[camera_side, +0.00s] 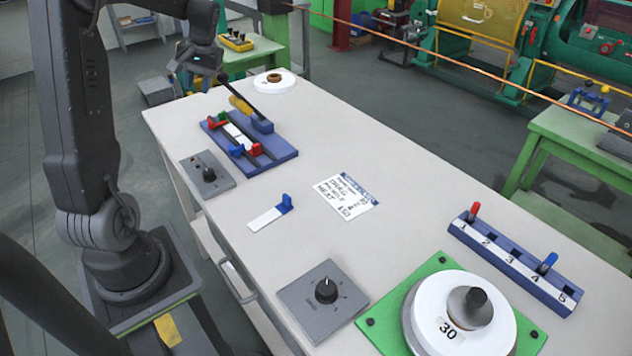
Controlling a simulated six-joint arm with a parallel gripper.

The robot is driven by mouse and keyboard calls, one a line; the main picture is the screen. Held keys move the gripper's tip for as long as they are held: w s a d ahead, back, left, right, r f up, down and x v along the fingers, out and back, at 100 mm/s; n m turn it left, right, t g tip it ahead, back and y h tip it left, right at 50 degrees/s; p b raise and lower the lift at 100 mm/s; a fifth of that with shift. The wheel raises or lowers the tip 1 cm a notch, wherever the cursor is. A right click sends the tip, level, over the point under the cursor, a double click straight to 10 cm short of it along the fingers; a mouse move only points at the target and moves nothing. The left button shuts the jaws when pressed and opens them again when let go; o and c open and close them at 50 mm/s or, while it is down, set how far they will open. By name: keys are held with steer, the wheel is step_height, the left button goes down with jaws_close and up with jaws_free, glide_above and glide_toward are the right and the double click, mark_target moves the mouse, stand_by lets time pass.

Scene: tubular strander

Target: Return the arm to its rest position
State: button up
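My gripper (192,76) is at the upper left, at the far left corner of the white table (330,150). It hangs small and dark in this view, and its fingers are too unclear to tell their opening. I see nothing clearly held in it. My arm rises from its base at the left and bends over at the top of the picture. A blue fixture (285,152) with red and blue clamps stands to the right of and nearer than the gripper. A dark lever with a yellow grip (240,105) rises from its far end, close to the gripper.
The table also bears a white disc (275,86), dial boxes (208,174) (323,300), a blue-tabbed white strip (268,216), a written card (345,196), a numbered blue rack (512,262) with red and blue pegs, and a white "30" weight (430,315) on a green plate. The table's middle is mostly clear.

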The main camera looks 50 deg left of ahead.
steer(key=w+d+r+m+t, duration=0.1)
steer(key=d+r+m+t, duration=0.15)
steer(key=d, duration=0.75)
steer(key=w+d+r+m+t, duration=0.15)
steer(key=d+r, duration=0.25)
steer(key=d, duration=0.5)
steer(key=s+d+m+t+h, duration=0.1)
steer(key=s+d+m+t, duration=0.1)
steer(key=s+d, duration=0.3)
steer(key=s+d+m+t+h, duration=0.1)
steer(key=s+d, duration=0.5)
steer(key=d, duration=0.7)
steer(key=f+m+t, duration=0.1)
steer(key=m, duration=0.1)
steer(key=shift+m+h, duration=0.3)
steer(key=shift+h, duration=0.1)
steer(key=shift+r, duration=0.1)
